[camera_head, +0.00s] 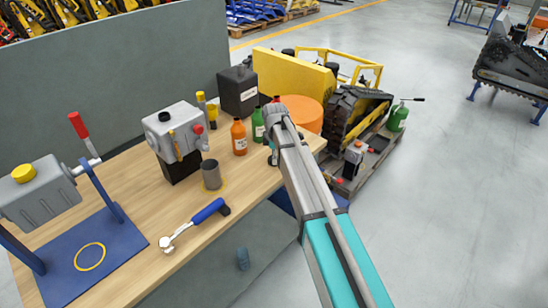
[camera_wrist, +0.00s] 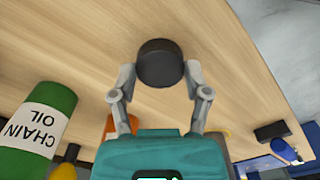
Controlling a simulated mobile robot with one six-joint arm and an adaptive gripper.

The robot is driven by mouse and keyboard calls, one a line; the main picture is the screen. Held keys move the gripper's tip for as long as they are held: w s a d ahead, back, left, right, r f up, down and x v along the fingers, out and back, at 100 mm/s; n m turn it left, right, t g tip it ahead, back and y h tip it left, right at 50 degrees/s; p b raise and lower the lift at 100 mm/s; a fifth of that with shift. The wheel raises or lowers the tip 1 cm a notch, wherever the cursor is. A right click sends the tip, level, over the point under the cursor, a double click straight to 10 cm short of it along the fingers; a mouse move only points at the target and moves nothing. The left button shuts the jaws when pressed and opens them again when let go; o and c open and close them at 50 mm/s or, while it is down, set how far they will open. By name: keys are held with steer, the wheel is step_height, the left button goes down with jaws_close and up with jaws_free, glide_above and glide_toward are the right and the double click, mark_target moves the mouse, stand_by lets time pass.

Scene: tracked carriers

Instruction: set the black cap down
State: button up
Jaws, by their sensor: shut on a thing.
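A round black cap (camera_wrist: 160,62) sits between the fingertips of my gripper (camera_wrist: 160,72) in the wrist view. The fingers are shut on its two sides. Bare wooden bench top (camera_wrist: 85,45) shows behind it; whether the cap touches the wood I cannot tell. Another black cap (camera_head: 164,116) is on top of a grey housing (camera_head: 180,130) on the bench.
A green chain oil bottle (camera_wrist: 38,130) and an orange bottle (camera_wrist: 109,128) are close to my gripper. A black box (camera_head: 238,91), a grey cup (camera_head: 211,174) and a blue-handled wrench (camera_head: 207,212) are on the bench. A tracked carrier (camera_head: 355,110) stands beyond its right end.

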steer(key=shift+f, duration=0.2)
steer(key=o, duration=1.2)
steer(key=shift+r, duration=0.1)
steer(key=shift+r, duration=0.1)
step_height(320, 180, up, 12)
steer(key=p, duration=1.2)
steer(key=s+d+m, duration=0.6)
steer(key=s+d, duration=0.1)
steer(key=s, duration=0.1)
steer(key=s+d+m, duration=0.6)
steer(key=s+d, duration=0.2)
steer(key=s, duration=0.1)
steer(key=s+d+m, duration=0.7)
steer(key=s, duration=0.2)
steer(key=shift+d, duration=0.35)
